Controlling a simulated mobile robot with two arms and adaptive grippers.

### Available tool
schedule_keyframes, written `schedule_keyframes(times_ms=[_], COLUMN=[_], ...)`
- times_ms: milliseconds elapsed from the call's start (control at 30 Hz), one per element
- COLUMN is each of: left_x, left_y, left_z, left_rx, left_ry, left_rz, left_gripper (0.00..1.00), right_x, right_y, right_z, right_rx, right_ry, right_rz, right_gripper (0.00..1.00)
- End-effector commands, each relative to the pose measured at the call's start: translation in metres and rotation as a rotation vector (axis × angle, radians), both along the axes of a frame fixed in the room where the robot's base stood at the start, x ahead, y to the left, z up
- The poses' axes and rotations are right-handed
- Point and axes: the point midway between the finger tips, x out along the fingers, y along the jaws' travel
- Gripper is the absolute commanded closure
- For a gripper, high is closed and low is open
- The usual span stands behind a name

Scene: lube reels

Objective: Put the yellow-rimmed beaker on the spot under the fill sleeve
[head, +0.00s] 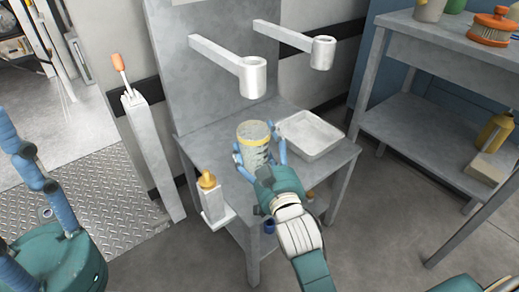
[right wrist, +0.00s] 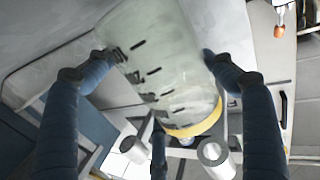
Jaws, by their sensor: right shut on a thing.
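The yellow-rimmed beaker (head: 254,144) is a clear cylinder with dark marks, held upright or nearly so over the front of the grey stand. My right gripper (head: 259,158) is shut around it. The right wrist view shows the beaker (right wrist: 165,70) between blue fingers, its yellow rim at the lower end of the picture. A left fill sleeve (head: 253,78) and a right fill sleeve (head: 322,53) stick out on arms above the stand. The beaker appears below the left one. I cannot make out a marked spot. My left gripper (head: 38,215) is open and empty at far left.
A grey tray (head: 311,134) sits on the stand right of the beaker. An amber-topped dispenser (head: 212,198) is at the stand's front left. An orange-handled lever (head: 120,64) stands further left. A shelf unit (head: 425,120) with bottles and a brush is at right.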

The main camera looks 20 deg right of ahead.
Motion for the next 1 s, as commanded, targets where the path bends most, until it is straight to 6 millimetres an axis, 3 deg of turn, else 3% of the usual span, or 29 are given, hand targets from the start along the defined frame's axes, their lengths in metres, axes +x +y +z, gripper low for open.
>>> schedule_keyframes(times_ms=[767, 800, 867, 1000], left_x=[0.0, 0.0, 0.0, -0.001], left_y=[-0.001, -0.001, -0.001, -0.001], left_z=[0.002, 0.002, 0.002, 0.003], left_rx=[0.002, 0.001, 0.002, 0.002], left_ry=[-0.008, -0.009, -0.011, -0.014], left_rz=[-0.001, 0.0, 0.0, 0.0], left_gripper=[0.6, 0.6, 0.6, 0.6], right_x=[-0.001, -0.001, -0.001, -0.001], right_y=[0.0, 0.0, 0.0, 0.0], right_z=[-0.013, -0.014, -0.014, -0.015], right_rx=[0.0, -0.001, -0.001, -0.002], right_ry=[0.001, 0.003, 0.004, 0.006], right_rz=[-0.001, -0.001, -0.001, 0.0], right_gripper=[0.45, 0.14, 0.02, 0.0])
